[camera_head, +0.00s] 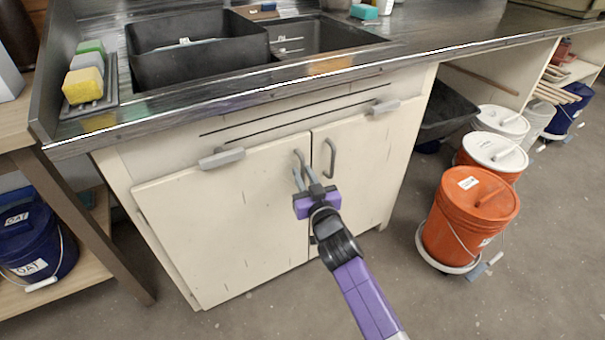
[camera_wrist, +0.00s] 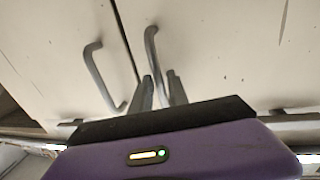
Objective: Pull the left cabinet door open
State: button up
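The left cabinet door (camera_head: 220,215) is a cream panel under the sink and appears closed, flush beside the right door (camera_head: 362,170). Its grey bar handle (camera_head: 298,158) is near the seam between the doors. My gripper (camera_head: 304,172) is at that handle with its two fingers spread apart. In the wrist view the picture is turned over, and the left door's handle (camera_wrist: 153,48) runs down toward the gap between my fingers (camera_wrist: 160,82). I cannot tell whether they touch it. The right door's handle (camera_wrist: 93,72) stands apart from my fingers.
The sink counter (camera_head: 330,70) overhangs the cabinet. A grey catch (camera_head: 221,158) sits at the left door's top edge, another (camera_head: 383,107) at the right door's. Floor before the left door is clear.

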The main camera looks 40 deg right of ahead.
jog(key=shift+w+d, duration=0.15)
jog(key=shift+w, duration=0.2)
grip_shut()
dwell(1.2)
